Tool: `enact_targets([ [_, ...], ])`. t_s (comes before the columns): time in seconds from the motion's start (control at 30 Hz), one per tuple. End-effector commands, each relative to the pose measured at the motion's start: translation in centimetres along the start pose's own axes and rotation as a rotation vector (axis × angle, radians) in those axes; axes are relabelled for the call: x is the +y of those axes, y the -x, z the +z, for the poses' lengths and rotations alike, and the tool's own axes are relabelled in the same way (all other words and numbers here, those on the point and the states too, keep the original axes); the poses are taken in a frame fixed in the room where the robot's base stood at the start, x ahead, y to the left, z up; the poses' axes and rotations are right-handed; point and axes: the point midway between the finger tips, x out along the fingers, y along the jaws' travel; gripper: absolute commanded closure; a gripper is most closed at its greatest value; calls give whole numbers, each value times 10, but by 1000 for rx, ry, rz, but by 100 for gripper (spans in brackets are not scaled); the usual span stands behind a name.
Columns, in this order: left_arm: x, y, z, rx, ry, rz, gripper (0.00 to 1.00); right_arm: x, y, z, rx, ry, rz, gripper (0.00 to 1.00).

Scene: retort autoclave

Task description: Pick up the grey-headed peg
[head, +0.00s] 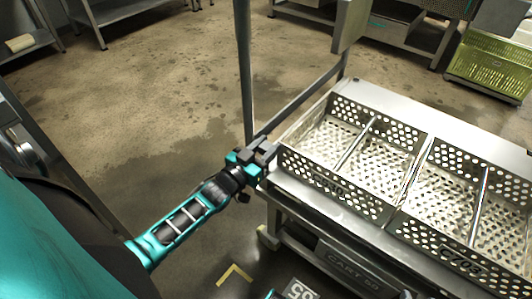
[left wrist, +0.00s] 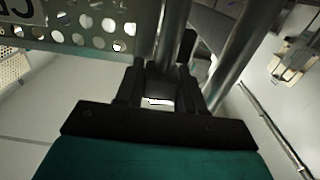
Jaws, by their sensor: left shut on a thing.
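My left gripper (head: 266,152) is at the near left corner of the steel cart (head: 305,205), beside the foot of its upright post. In the left wrist view, the two dark fingers of the left gripper (left wrist: 160,92) are a little apart and shut on a small grey piece (left wrist: 160,76), taken to be the grey-headed peg. Most of it is hidden by the fingers, and its head cannot be made out clearly. I cannot tell whether it is still seated in the cart. My right gripper is not in view.
Perforated baskets (head: 345,190) sit on the cart, close to the right of my left gripper. A tall post (head: 243,60) of the cart rises just behind it. A yellow-green crate (head: 490,65) stands far right. The floor (head: 150,90) to the left is clear.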

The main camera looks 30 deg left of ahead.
Motion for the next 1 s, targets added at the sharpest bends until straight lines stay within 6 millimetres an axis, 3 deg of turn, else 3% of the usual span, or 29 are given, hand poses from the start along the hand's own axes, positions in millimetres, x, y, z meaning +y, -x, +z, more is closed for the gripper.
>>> enact_targets([
  [0.17, 0, 0, -14, 5, -1, 1, 100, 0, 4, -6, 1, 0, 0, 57],
  [0.37, 0, 0, -47, 6, -2, 2, 100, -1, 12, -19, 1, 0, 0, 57],
  [0.8, 0, 0, -157, 8, -3, 3, 100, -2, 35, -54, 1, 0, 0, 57],
  [1.0, 0, 0, -189, 6, -2, 2, 100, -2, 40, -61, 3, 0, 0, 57],
])
